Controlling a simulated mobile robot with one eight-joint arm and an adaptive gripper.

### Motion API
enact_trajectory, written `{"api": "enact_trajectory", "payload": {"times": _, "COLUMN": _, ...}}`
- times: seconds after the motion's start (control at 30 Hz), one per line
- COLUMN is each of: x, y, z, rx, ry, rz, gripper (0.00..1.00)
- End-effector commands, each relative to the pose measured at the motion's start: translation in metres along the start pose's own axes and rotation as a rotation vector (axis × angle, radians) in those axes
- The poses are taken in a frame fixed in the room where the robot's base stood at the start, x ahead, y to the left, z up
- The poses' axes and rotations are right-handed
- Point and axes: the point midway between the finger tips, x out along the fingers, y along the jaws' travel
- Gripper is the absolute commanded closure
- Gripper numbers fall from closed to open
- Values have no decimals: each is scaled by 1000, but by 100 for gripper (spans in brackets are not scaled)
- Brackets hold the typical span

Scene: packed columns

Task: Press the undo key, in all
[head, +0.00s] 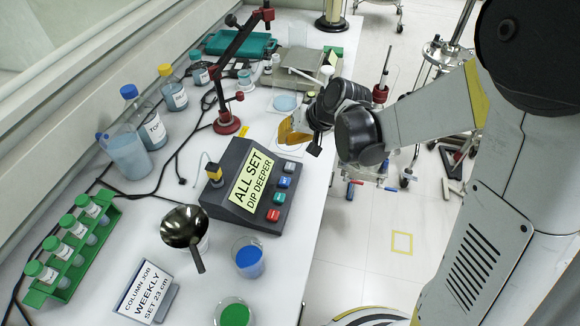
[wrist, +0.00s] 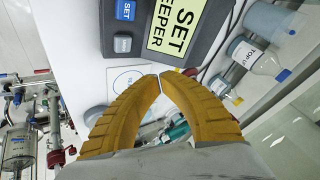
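A dark console (head: 238,207) stands on the white bench, its yellow display reading "ALL SET DIP DEEPER". Along its right edge run a grey key (head: 289,168), a blue key (head: 284,182), a green key (head: 279,198) and a red key (head: 273,215). In the wrist view the blue key (wrist: 124,10) reads "SET"; the grey key (wrist: 122,43) has a label too small to read. No key can be read as undo. My gripper (head: 290,133) is above the bench, just beyond the console's grey-key end. In the wrist view its yellow fingertips (wrist: 161,76) meet with nothing between them.
A metal funnel (head: 184,228), a blue-filled cup (head: 248,257) and a card reading "COLUMN JOB WEEKLY SET 23 cm" (head: 147,291) stand nearer. A red stand (head: 227,123) rises behind the console. A green vial rack (head: 72,250) is at left.

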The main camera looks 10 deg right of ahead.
Motion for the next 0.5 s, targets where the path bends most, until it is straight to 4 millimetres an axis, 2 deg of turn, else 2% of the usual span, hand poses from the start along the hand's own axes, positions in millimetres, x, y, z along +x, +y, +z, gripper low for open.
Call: {"api": "enact_trajectory", "payload": {"times": 0.5, "x": 57, "y": 31, "z": 30, "rx": 0, "ry": 0, "rz": 0, "gripper": 100}}
